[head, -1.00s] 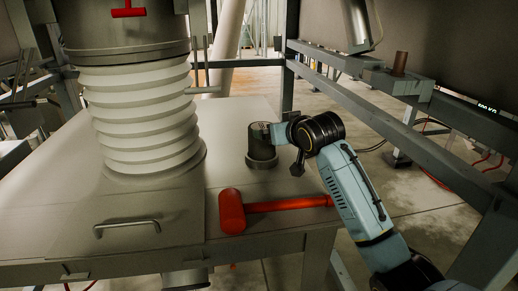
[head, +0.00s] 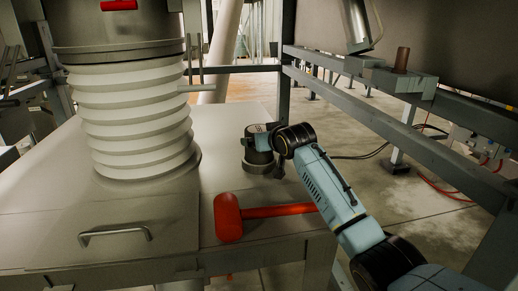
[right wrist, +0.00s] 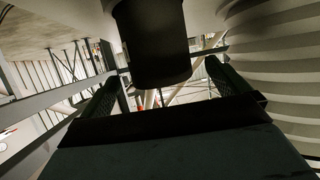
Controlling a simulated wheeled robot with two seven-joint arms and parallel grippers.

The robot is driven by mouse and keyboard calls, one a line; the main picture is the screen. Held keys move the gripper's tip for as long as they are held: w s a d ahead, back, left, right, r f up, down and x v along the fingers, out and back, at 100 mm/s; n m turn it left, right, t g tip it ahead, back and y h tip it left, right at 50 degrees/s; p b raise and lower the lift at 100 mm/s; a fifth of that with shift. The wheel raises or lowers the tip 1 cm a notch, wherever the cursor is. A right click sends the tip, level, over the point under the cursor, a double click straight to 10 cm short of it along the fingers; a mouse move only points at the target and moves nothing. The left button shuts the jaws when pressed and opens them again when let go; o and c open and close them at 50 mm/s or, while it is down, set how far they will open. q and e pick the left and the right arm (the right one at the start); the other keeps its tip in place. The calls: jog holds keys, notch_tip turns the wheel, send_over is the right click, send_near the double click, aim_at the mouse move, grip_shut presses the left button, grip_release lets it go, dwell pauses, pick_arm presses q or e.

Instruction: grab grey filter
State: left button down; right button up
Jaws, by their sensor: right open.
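The grey filter, a short dark cylinder with a wider base (head: 258,158), stands upright on the metal table, right of the white bellows. In the right wrist view, which looks upside down, it shows as a dark cylinder (right wrist: 150,45) hanging from the top edge. My right gripper (head: 262,143) is at the filter's upper part, covering some of it in the head view. In the right wrist view my right gripper (right wrist: 165,92) is open, with one finger on each side of the filter's line; contact cannot be told. My left gripper is not in view.
A red mallet (head: 229,217) lies on the table (head: 140,205) in front of the filter, its handle reaching under my right forearm. The ribbed white bellows (head: 135,120) stands left of the filter. A steel frame rail (head: 400,130) runs along the right.

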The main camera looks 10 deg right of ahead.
jog(key=shift+b+x, duration=0.35)
jog(key=shift+x, duration=2.4)
jog(key=shift+d, duration=0.1)
jog(key=shift+c, duration=0.3)
jog(key=c, duration=1)
